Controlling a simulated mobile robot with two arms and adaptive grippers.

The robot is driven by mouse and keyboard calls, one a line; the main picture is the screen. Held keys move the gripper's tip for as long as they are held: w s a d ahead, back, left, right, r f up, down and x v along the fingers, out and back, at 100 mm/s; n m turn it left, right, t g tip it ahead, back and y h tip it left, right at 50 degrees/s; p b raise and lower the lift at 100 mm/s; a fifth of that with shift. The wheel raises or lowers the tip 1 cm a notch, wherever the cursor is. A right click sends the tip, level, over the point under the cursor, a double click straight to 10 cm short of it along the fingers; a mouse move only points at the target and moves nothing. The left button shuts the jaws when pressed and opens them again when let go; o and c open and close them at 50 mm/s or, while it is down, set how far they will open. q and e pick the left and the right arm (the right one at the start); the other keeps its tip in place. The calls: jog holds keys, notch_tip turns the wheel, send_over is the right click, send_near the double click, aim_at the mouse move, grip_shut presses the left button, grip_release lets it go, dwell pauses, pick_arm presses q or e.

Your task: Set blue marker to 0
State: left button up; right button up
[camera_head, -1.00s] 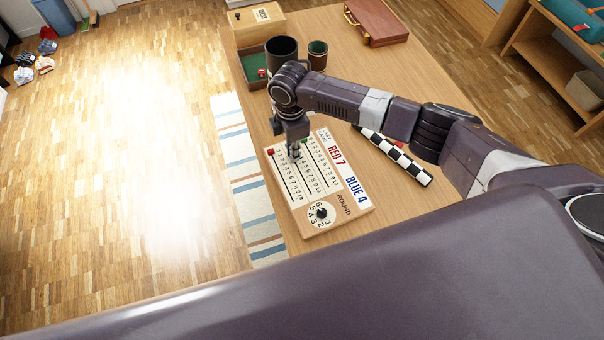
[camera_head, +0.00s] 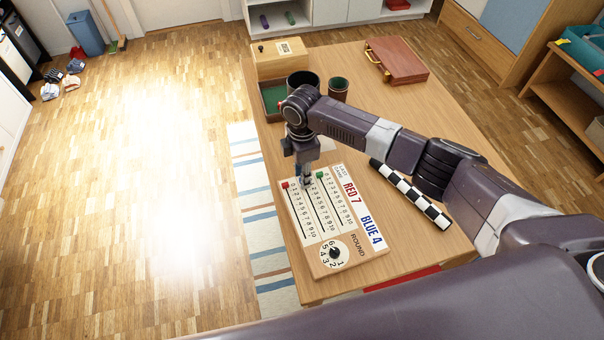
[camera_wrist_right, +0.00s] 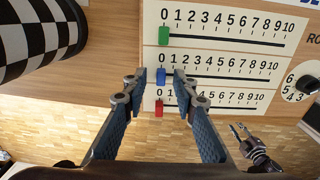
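The wooden scoreboard (camera_head: 345,262) lies on the table with three numbered slider rows. In the right wrist view, the blue marker (camera_wrist_right: 161,76) is in the middle row at the 0 mark. The green marker (camera_wrist_right: 163,36) and the red marker (camera_wrist_right: 158,108) also sit at 0 in their rows. My right gripper (camera_wrist_right: 160,78) is open, one fingertip on each side of the blue marker, with visible gaps. In the head view my right gripper (camera_head: 306,181) points down at the board's zero end and hides the blue marker. My left gripper seems to show small in the wrist view (camera_wrist_right: 246,136), its opening unclear.
A checkered roll (camera_head: 410,193) lies right of the scoreboard. Cups (camera_head: 338,89), a green-lined tray (camera_head: 272,98), a wooden box (camera_head: 282,60) and a brown case (camera_head: 397,60) stand at the table's far end. Bare tabletop lies between the case and my right arm.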

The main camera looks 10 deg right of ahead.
notch_tip(320, 180, up, 12)
dwell(0.5)
dwell(0.4)
